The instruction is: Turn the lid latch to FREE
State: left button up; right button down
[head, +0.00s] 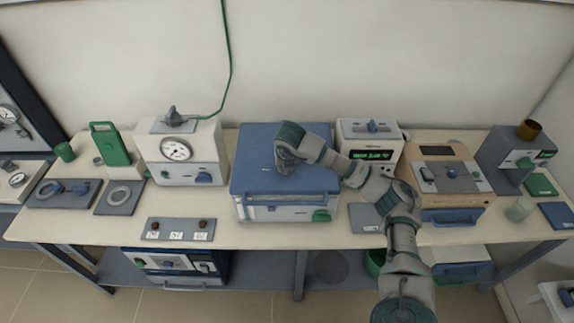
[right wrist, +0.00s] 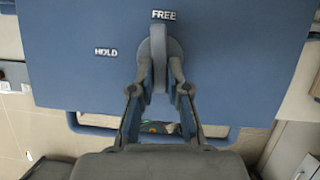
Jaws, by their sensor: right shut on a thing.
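The blue lid (head: 262,150) tops the box furnace in the middle of the table; it also fills much of the right wrist view (right wrist: 70,75). On it is the grey lid latch (right wrist: 158,50), a round base with an upright bar. The bar lies nearly straight up the picture, its upper end just below the FREE label (right wrist: 163,14); the HOLD label (right wrist: 106,51) is to its left. My right gripper (right wrist: 159,90) is shut on the lower part of the latch, a finger on each side. In the head view my right gripper (head: 284,168) hides the latch. My left gripper is out of view.
The lid's front handle (head: 288,198) and a green knob (head: 321,216) are at the furnace front. A dial instrument (head: 177,150) stands left, a display box (head: 369,140) behind right, and another furnace (head: 453,180) further right. A plate of switches (head: 180,229) lies at the front left.

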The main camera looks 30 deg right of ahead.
jog(key=shift+w+r+m, duration=0.15)
jog(key=shift+m, duration=0.45)
jog(key=shift+m+h, duration=0.3)
jog(key=c, duration=1.1)
grip_release()
jog(key=shift+w, duration=0.1)
jog(key=shift+c, duration=0.2)
jog(key=shift+f, duration=0.2)
jog(key=shift+r, duration=0.2)
jog(key=v, duration=1.1)
jog(key=shift+r, duration=0.25)
